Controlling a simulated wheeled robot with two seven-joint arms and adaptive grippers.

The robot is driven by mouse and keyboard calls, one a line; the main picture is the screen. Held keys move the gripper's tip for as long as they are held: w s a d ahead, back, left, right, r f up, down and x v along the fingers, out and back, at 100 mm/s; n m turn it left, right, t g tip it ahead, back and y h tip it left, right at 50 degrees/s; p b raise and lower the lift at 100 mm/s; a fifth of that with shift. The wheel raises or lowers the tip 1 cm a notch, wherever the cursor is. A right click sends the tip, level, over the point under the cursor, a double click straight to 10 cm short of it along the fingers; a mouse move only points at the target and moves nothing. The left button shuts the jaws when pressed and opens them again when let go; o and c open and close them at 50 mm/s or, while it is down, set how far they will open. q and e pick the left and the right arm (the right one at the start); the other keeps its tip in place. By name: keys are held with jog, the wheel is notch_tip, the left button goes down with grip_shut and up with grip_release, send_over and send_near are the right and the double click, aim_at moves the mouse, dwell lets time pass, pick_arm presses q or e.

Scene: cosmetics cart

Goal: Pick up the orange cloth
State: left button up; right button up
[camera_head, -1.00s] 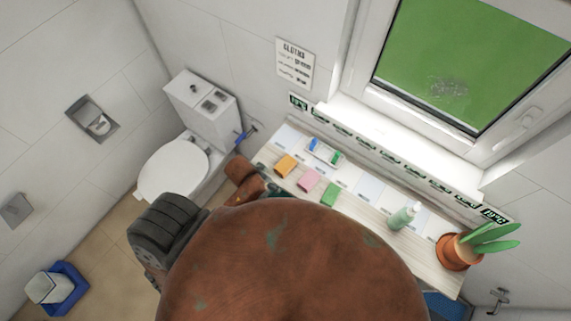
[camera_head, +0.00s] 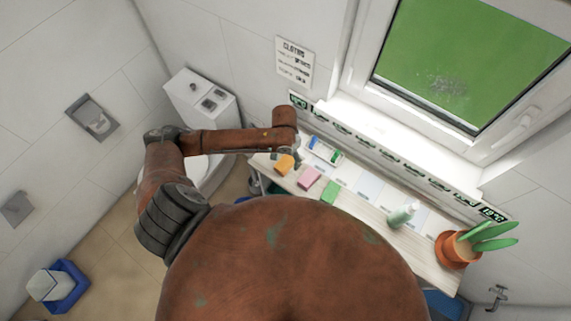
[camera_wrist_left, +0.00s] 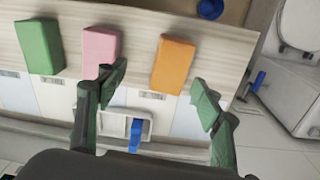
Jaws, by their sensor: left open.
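The orange cloth (camera_head: 284,167) is a small folded block on the left end of the shelf. In the left wrist view the orange cloth (camera_wrist_left: 174,64) lies ahead, between the lines of the two fingers and nearer the right one. My left gripper (camera_wrist_left: 160,82) is open and empty. In the head view my left gripper (camera_head: 288,156) is over the cloth and partly hidden by its own arm. I cannot tell the exact height above the shelf. My right gripper is not in view.
A pink cloth (camera_head: 309,178) and a green cloth (camera_head: 331,192) lie to the right of the orange one. A tray (camera_head: 324,150) with small coloured items is behind. A pump bottle (camera_head: 402,215) and a potted plant (camera_head: 458,250) stand further right. A toilet (camera_wrist_left: 298,60) is beside the shelf's end.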

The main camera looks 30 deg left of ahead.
aim_at(285, 162)
pick_arm(q)
jog(key=shift+w+a+r, duration=0.15)
jog(key=shift+a, duration=0.65)
notch_tip(285, 162, down, 2)
jog(key=shift+f, duration=0.1)
jog(key=f, duration=0.3)
jog(key=f+p, duration=0.1)
jog(key=f, duration=0.1)
jog(key=shift+w+f, duration=0.25)
jog(key=shift+w, duration=0.05)
jog(key=shift+c, duration=0.4)
jog(key=c, duration=1.2)
jog(key=shift+o, duration=0.2)
jog(key=shift+r, duration=0.15)
